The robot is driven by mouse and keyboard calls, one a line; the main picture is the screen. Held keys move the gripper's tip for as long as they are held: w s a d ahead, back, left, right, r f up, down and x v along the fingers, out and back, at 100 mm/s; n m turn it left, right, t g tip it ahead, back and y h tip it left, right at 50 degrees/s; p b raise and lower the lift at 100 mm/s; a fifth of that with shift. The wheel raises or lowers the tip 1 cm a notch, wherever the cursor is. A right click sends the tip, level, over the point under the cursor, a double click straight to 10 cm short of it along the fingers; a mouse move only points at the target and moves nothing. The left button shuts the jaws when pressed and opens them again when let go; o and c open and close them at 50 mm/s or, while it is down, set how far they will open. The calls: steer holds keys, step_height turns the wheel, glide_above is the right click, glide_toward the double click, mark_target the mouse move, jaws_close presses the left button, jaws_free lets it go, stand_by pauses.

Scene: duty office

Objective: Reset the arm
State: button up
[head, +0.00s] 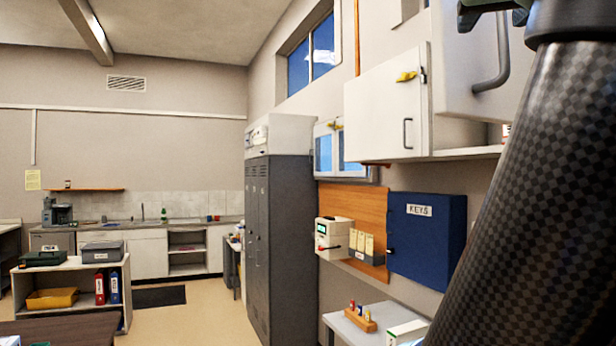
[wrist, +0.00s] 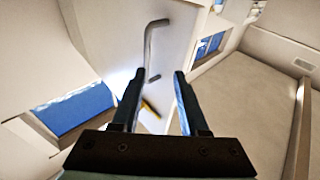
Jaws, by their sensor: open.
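My gripper (wrist: 160,88) shows in the wrist view with its two fingers apart and nothing between them. Behind the fingers is a white cabinet door with a grey bar handle (wrist: 150,45), and a yellow piece (wrist: 150,106) shows beyond the fingertips. I cannot tell how far the fingers are from the door. In the head view my dark, checkered arm link fills the right side, and the gripper's fingers are not seen there. A white cabinet door (head: 465,60) with a grey handle is close beside my arm at the upper right.
Grey lockers (head: 272,240) stand mid-view. A low shelf unit (head: 60,275) is at left. Floor (head: 190,318) between is clear.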

steer(key=s+a+f+n+t+y, duration=0.2)
steer(key=a+f+t+y, duration=0.1)
steer(key=a+f, duration=0.4)
steer(key=s+a+f+n+t+y, duration=0.2)
steer(key=s+a+f+t+y, duration=0.1)
steer(key=a+f, duration=0.4)
steer(key=shift+a+t+y, duration=0.7)
steer(key=shift+a+t, duration=0.2)
steer(key=shift+t, duration=0.3)
